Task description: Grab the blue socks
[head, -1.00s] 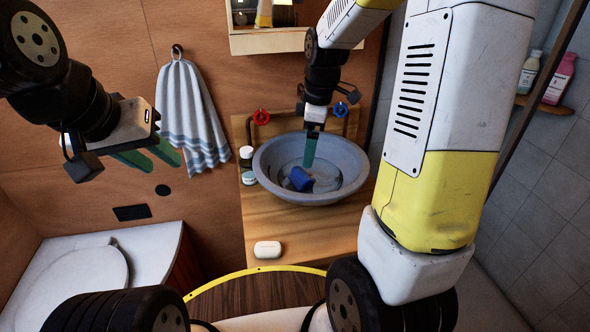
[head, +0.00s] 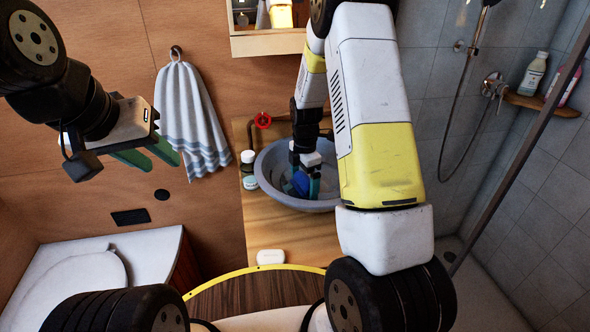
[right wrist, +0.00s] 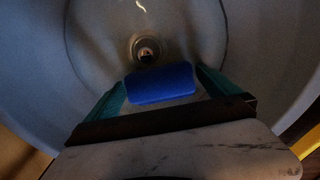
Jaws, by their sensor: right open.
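The blue socks (right wrist: 160,84) lie as a rolled bundle in the grey basin (head: 268,180), in front of the drain in the right wrist view. In the head view the socks (head: 301,182) are partly hidden by my right gripper. My right gripper (head: 302,186) points down inside the basin. Its green fingers are open, one on each side of the socks; in the right wrist view (right wrist: 160,90) I cannot tell whether they touch it. My left gripper (head: 150,158) is open and empty in the air at the left, well away from the basin.
The basin stands on a wooden counter (head: 262,225) with small bottles (head: 248,165) at its left and a white case (head: 270,257) in front. A red tap handle (head: 263,120) is behind it. A striped towel (head: 190,115) hangs on the wall. A shelf with bottles (head: 533,75) is at right.

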